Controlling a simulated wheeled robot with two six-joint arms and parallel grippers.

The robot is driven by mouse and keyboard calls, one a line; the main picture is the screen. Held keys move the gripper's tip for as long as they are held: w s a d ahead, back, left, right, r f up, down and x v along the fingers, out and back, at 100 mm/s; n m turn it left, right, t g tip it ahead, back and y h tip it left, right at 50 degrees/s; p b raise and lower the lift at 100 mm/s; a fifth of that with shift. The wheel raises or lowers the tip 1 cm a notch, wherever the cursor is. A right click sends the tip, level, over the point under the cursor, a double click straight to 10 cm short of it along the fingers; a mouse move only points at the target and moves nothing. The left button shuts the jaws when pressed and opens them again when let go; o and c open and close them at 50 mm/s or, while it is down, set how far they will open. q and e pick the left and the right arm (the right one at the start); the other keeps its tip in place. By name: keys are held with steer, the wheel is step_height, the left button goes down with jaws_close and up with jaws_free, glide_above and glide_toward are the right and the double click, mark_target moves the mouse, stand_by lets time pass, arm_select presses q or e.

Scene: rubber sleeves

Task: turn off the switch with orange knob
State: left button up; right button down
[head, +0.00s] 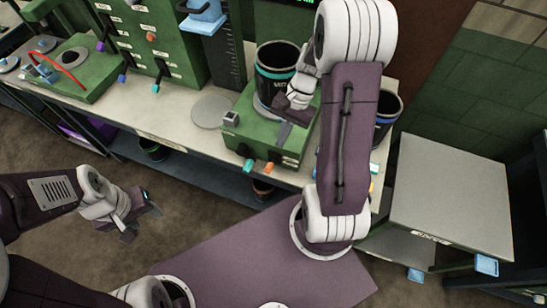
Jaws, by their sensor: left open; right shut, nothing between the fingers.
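A switch with an orange knob (269,168) sticks out of the front of a green box (262,136) on the bench. A teal knob (249,165) sits just left of it. My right gripper (284,132) is shut and empty, above the front right part of the green box, a little behind and above the orange knob. I cannot tell whether it touches the box. My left gripper (148,212) is open and empty, over the floor at the left, away from the bench. Another orange knob (151,37) is on the green cabinet at the back.
A dark cylinder (278,67) stands on the green box behind my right gripper. The bench (160,125) has bare room left of the box. A grey-topped cart (450,190) stands at the right. My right arm hides part of the bench.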

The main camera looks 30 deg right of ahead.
mark_target(270, 165)
steer(key=x, duration=0.8)
steer(key=shift+w+a+f, duration=0.1)
steer(key=shift+w+a, duration=0.05)
steer(key=shift+w, duration=0.05)
steer(key=shift+s+a+f, duration=0.1)
steer(key=shift+s+f, duration=0.05)
steer(key=shift+f, duration=0.4)
